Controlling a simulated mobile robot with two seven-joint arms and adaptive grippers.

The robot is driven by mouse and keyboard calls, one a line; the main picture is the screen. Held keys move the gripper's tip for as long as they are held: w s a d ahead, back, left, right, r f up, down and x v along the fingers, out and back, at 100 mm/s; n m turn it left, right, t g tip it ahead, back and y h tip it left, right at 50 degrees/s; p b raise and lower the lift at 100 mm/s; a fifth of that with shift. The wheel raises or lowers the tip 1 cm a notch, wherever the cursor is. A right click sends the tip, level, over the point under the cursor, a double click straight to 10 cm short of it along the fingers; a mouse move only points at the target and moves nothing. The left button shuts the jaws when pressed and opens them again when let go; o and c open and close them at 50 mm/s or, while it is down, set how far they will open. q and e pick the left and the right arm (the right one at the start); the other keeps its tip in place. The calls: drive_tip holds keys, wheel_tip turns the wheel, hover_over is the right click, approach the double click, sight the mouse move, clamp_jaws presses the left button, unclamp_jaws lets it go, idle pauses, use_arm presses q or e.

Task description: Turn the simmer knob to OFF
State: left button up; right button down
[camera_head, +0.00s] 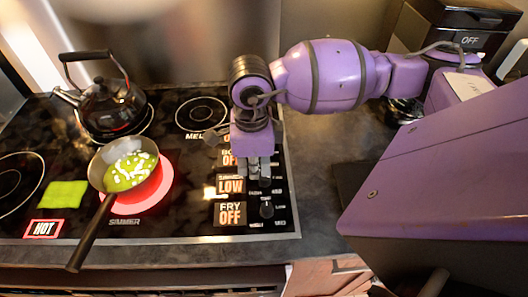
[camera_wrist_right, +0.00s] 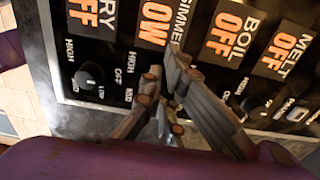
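The simmer knob is hidden behind my right gripper. The simmer burner (camera_head: 165,185) glows red under a pan (camera_head: 95,172). My left gripper is not in view.
The fry knob (camera_head: 266,208) sits just nearer than my gripper; the boil knob (camera_wrist_right: 255,106) is on its other side. The displays for fry (camera_head: 230,214), boil (camera_wrist_right: 229,32) and melt (camera_wrist_right: 286,52) read OFF. A kettle (camera_head: 100,105) stands on the back left burner.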

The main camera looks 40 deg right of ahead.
drive_tip(key=shift+d, duration=0.15)
drive_tip(key=shift+s, duration=0.2)
drive_tip(key=shift+s+a, duration=0.1)
drive_tip(key=shift+a, duration=0.15)
drive_tip(key=shift+s+a, duration=0.25)
drive_tip(key=shift+s, duration=0.4)
drive_tip(key=shift+a, duration=0.15)
